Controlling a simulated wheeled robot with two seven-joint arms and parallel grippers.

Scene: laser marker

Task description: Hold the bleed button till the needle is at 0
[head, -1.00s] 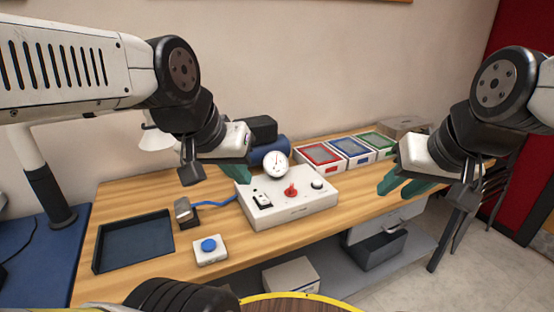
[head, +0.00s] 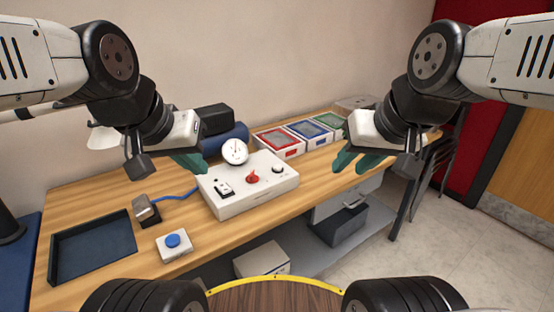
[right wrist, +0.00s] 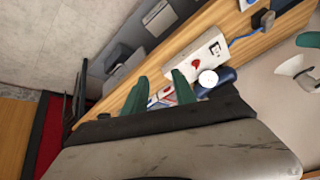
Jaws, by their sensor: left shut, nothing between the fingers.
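A blue button (head: 172,240) sits on a separate small white box. I cannot tell which button is the bleed button. My left gripper (head: 190,163) is shut and empty, above the bench left of the gauge. My right gripper (head: 352,162) is open and empty, right of the box; its fingers show apart in the right wrist view (right wrist: 159,92).
A dark tray (head: 92,250) lies at the bench's left. A metal block (head: 147,210) with a blue cable is beside it. Red, blue and green framed trays (head: 280,143) line the back. A blue cylinder (head: 226,138) lies behind the gauge. The bench front is mostly clear.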

